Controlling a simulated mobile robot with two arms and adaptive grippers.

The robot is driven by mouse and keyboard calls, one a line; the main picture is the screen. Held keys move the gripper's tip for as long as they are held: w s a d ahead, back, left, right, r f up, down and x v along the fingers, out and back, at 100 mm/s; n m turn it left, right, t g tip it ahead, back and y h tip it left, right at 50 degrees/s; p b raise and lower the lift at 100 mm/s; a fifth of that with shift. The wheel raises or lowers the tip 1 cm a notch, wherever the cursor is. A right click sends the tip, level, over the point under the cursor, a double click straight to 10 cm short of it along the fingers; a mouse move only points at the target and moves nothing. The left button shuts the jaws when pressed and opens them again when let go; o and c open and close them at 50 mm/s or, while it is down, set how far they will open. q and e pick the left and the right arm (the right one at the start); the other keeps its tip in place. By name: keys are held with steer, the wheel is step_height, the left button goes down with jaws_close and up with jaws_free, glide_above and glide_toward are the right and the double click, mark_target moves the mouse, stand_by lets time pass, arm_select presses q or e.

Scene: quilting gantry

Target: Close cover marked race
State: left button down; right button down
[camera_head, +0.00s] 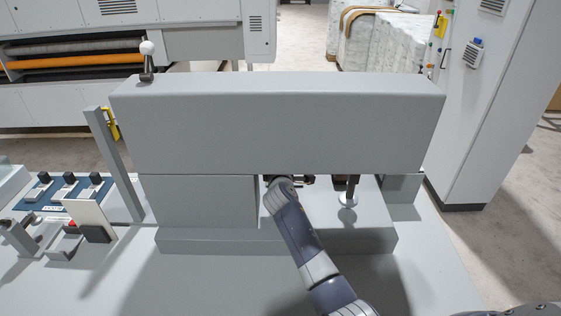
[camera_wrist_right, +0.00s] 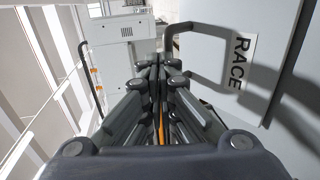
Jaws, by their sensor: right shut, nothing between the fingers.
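The cover is a grey panel (camera_wrist_right: 285,75) on the right of the right wrist view, with a white label reading RACE (camera_wrist_right: 237,65) and a dark bar handle (camera_wrist_right: 204,27). My right gripper (camera_wrist_right: 158,66) is shut and empty, its fingertips just left of the handle in the picture. I cannot tell whether they touch it, or how far the cover stands open. In the head view my right arm reaches up to the grey machine head (camera_head: 280,125), and its gripper end is mostly hidden there. The cover cannot be made out in that view. My left gripper is not in view.
A presser foot on a rod (camera_head: 348,198) stands right of my arm, close to it. A control panel with knobs (camera_head: 68,186) and a grey post (camera_head: 121,165) are at the left. A white cabinet (camera_head: 490,100) stands at the right. The front table surface is largely clear.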

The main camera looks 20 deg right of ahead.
steer(key=shift+w+d+f+b, duration=0.3)
steer(key=shift+w+f+b, duration=0.2)
steer(key=shift+w+b, duration=0.1)
steer(key=shift+w+d+f+b, duration=0.25)
steer(key=shift+w+f+b, duration=0.2)
steer(key=shift+w+b, duration=0.15)
steer(key=shift+w+d+f+b, duration=0.3)
steer(key=shift+w+f+b, duration=0.35)
steer(key=shift+b, duration=0.1)
